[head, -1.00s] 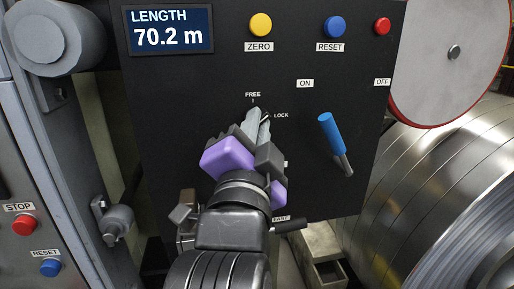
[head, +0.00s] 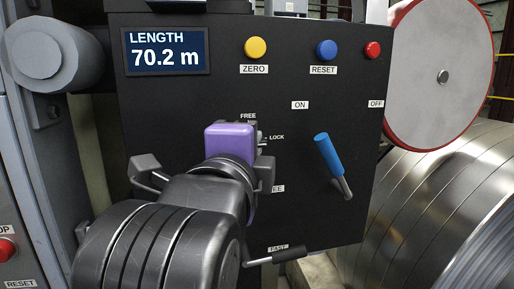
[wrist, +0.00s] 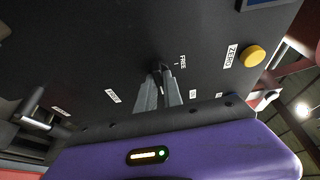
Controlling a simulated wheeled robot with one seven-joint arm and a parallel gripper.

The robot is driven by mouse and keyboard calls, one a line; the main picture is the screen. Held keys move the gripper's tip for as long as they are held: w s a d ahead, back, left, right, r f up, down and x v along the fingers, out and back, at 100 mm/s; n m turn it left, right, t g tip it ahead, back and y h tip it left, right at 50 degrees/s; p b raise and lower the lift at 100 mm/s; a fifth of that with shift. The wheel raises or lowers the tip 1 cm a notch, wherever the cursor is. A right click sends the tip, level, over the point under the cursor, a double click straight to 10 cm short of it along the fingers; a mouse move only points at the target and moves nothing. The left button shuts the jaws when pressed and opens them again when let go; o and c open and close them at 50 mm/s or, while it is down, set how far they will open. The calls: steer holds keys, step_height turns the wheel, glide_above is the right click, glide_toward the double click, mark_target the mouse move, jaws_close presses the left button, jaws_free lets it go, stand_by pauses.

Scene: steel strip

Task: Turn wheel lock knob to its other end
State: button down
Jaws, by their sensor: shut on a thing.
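The wheel lock knob (wrist: 157,69) is on the black panel (head: 310,210), below the FREE label (head: 248,115) and left of the LOCK label (head: 277,137). My gripper (wrist: 162,82) is at the panel with its two grey fingers shut on the knob. The fingers hide most of the knob in the wrist view. In the head view my purple gripper body covers it, so I cannot tell which label it points to.
A blue-handled lever (head: 328,155) stands out to the right of my gripper. A black-gripped crank handle (head: 289,253) is below. ZERO (head: 255,47) and RESET (head: 326,50) buttons and the LENGTH display (head: 166,51) are above. A steel coil (head: 450,220) is at the right.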

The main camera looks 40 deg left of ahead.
steer(key=shift+w+d, duration=0.1)
stand_by(0.4)
steer(key=c, duration=1.5)
jaws_free()
steer(key=shift+b+v, duration=0.45)
steer(key=shift+v, duration=3.45)
